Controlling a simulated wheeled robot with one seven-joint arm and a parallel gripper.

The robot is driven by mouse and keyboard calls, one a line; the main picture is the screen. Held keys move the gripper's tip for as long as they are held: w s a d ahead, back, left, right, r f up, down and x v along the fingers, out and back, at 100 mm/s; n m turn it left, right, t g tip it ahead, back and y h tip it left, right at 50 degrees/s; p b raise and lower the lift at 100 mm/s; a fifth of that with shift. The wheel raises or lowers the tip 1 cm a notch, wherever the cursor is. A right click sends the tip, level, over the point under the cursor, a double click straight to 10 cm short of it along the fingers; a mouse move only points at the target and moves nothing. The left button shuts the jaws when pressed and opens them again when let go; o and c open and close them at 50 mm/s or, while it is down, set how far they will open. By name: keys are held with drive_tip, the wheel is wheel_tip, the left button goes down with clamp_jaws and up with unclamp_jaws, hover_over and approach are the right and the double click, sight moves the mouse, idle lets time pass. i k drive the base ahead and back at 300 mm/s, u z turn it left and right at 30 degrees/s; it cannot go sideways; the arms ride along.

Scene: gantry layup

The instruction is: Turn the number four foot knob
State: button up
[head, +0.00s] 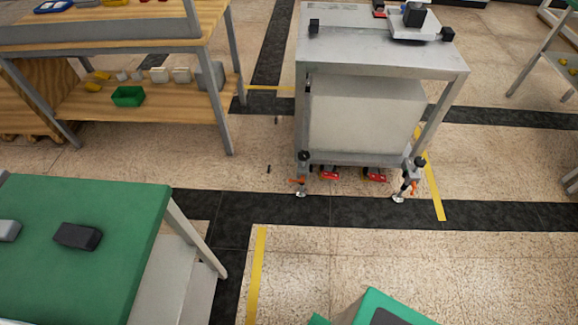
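A grey metal machine stand (385,58) stands at the upper right on short feet. Two front feet show: the left foot (301,192) and the right foot (399,197), each with a pale round pad on the floor. A black knob (304,156) sits above the left foot and another black knob (420,161) above the right one. Small orange parts stick out beside both feet. No number is legible, so I cannot tell which knob is number four. The rear feet are hidden or unclear. My gripper is not in view.
Red parts (329,174) show under the stand. A wooden workbench (150,100) stands left of it, and a green-topped table (110,220) is at lower left. A green and dark object (385,308) shows at the bottom edge. Floor before the stand is clear.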

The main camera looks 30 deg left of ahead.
sight(302, 155)
drive_tip(key=k, duration=1.05)
drive_tip(key=u, duration=0.95)
drive_tip(key=i, duration=1.5)
